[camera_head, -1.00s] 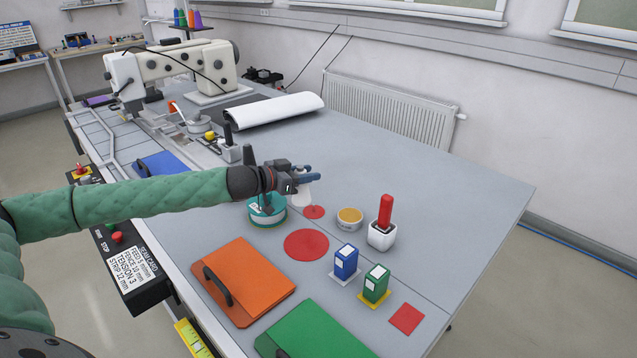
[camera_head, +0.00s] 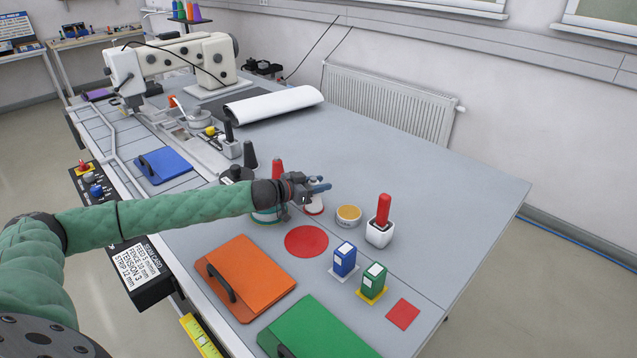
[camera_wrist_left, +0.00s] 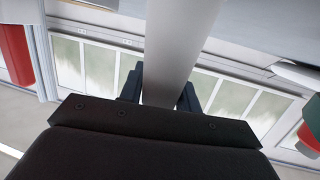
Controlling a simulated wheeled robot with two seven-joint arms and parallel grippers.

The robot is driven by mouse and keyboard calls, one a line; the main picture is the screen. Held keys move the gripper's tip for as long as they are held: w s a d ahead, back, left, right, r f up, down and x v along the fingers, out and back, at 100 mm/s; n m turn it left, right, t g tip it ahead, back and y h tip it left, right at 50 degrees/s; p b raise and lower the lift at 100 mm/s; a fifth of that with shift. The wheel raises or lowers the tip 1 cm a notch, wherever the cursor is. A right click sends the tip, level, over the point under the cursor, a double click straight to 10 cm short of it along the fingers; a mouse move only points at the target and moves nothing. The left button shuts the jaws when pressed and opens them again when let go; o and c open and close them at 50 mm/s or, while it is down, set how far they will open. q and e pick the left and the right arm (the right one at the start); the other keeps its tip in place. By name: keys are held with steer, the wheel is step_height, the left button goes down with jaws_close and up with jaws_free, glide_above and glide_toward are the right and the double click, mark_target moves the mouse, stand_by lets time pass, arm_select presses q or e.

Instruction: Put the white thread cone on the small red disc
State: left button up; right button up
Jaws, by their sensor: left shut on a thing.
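The white thread cone (camera_head: 314,204) is upright in my left gripper (camera_head: 319,187). In the left wrist view the pale cone (camera_wrist_left: 174,50) runs between the two dark fingers of the gripper (camera_wrist_left: 159,92). In the head view the fingers and wrist hide part of the cone. The small red disc (camera_head: 315,212) lies on the table, mostly hidden, with a red edge showing at the cone's base. The cone's foot is over the disc; I cannot tell whether it touches. My right gripper is not in view.
A yellow-topped tin (camera_head: 348,216) stands close right of the cone, then a white pot (camera_head: 379,235) with a red handle. A teal-edged roll (camera_head: 266,216) and a red cone (camera_head: 277,168) are left. A larger red disc (camera_head: 306,241) lies in front. The back right table is clear.

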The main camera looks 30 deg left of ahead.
arm_select(q)
steer(key=shift+f, duration=0.1)
steer(key=o, duration=1)
